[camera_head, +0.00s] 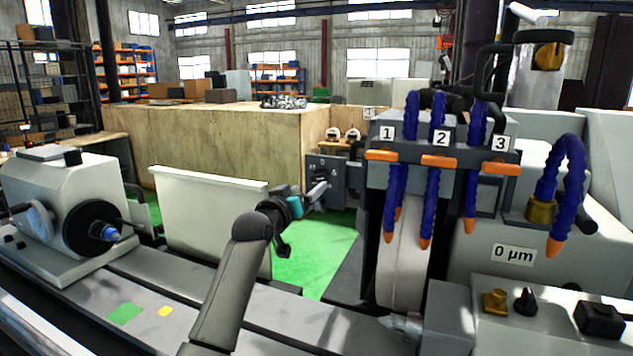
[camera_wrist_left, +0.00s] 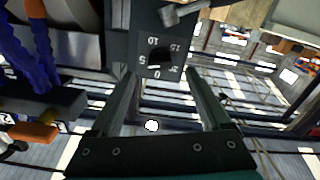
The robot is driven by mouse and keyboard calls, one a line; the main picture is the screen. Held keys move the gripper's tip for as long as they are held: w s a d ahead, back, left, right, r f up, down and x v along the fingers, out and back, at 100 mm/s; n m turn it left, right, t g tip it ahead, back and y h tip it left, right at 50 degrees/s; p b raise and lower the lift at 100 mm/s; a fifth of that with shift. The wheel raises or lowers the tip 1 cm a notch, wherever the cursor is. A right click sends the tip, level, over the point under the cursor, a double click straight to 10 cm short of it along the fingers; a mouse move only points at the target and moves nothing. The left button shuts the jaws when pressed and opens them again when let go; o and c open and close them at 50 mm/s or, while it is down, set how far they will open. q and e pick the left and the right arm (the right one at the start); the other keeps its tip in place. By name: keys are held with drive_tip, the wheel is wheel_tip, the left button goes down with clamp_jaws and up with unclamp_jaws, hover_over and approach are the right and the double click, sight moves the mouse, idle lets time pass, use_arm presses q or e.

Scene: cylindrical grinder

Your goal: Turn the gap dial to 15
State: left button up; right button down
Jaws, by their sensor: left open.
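The gap dial sits on a dark panel (camera_head: 326,167) behind the grinding wheel's left side in the head view. In the left wrist view the dial face (camera_wrist_left: 160,57) shows white marks 0, 5, 10 and 15, looking upside down or tilted, around a small black centre. Which mark it points to cannot be told. My left gripper (camera_head: 318,190) is open in front of this panel. In the left wrist view its two fingers (camera_wrist_left: 156,75) stand apart, with the dial face between and beyond their tips. Nothing is held. My right gripper is not in view.
The grinding wheel (camera_head: 401,255) and blue hoses (camera_head: 395,200) with orange nozzles stand right of my left gripper. A pale upright plate (camera_head: 205,220) stands left of my arm. A grey lever (camera_wrist_left: 184,13) is close to the dial. A "0 µm" label (camera_head: 514,254) is at right.

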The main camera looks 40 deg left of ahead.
sight(317, 181)
use_arm(q)
drive_tip(key=shift+x, duration=3.2)
clamp_jaws()
